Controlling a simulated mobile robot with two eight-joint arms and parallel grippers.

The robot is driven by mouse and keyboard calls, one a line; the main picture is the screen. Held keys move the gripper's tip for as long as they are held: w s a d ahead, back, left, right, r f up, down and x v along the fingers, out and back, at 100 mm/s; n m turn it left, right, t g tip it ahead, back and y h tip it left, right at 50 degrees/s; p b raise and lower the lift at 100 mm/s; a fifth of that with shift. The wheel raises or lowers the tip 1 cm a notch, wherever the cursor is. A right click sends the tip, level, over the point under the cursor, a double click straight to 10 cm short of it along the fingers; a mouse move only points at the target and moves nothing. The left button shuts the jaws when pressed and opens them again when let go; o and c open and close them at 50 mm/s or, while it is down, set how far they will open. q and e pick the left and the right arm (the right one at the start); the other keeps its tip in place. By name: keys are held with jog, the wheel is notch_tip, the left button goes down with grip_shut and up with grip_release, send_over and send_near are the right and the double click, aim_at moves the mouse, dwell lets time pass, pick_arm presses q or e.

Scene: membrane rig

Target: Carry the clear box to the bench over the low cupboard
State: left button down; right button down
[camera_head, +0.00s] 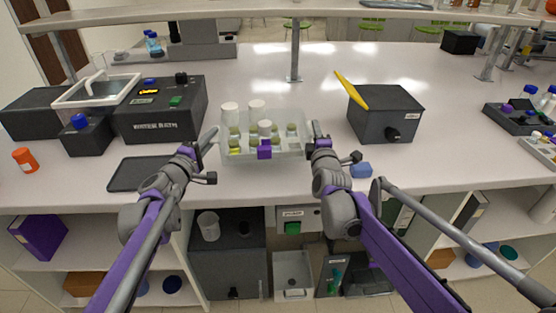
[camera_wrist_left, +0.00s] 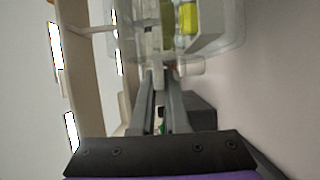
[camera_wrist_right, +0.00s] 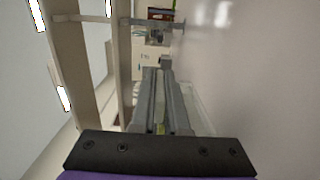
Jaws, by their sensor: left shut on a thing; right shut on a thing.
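The clear box (camera_head: 284,152) is between my two grippers, over the front part of the white bench (camera_head: 250,186). It looks level and holds white-capped bottles, several small yellow-green vials and a purple block. My left gripper (camera_head: 211,140) is shut on its left side and my right gripper (camera_head: 316,135) on its right side. The box also shows at the top of the left wrist view (camera_wrist_left: 207,47). I cannot tell whether it touches the bench top. The low cupboard (camera_head: 228,262) is a dark grey unit under the bench.
A water bath (camera_head: 160,122) and a dark tray (camera_head: 140,174) are left of the box. A shelf post (camera_head: 295,55) stands behind; the bench between is clear.

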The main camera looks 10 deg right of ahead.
pick_arm(q)
jog(key=shift+s+r, duration=0.1)
jog(key=shift+s, duration=0.1)
pick_arm(e)
jog(key=shift+s+r, duration=0.1)
jog(key=shift+s, duration=0.1)
